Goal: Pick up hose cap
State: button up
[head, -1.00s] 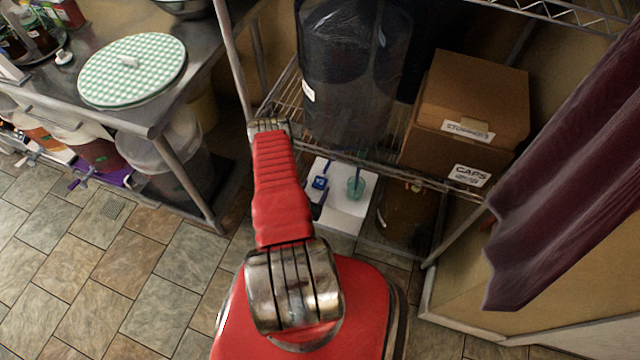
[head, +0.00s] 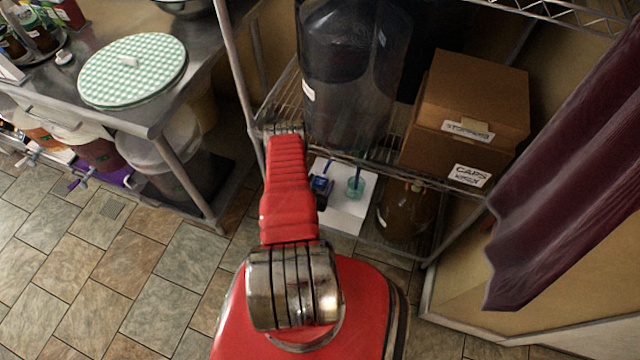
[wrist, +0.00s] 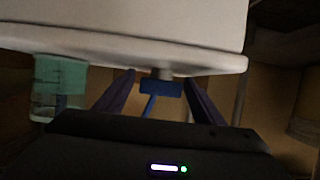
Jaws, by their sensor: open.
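In the wrist view, which looks upside down, a small blue piece (wrist: 160,88), which seems to be the hose cap, sits on a short grey stub at the edge of a white slab (wrist: 120,42). A thin blue stem runs from it. My gripper (wrist: 159,77) is open, with one dark finger on each side of the blue piece; I cannot tell if either touches it. In the head view a blue item (head: 321,185) lies on the white slab (head: 345,212) under the wire shelf, partly behind my red arm.
A teal cup (head: 355,186) stands close to the blue item; it also shows in the wrist view (wrist: 60,78). The wire shelf above holds a dark carboy (head: 350,90) and brown boxes (head: 470,100). A brown jug (head: 405,212) stands right of the slab.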

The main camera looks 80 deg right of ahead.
jog(key=shift+c, duration=0.2)
dwell(0.3)
jog(key=c, duration=1.1)
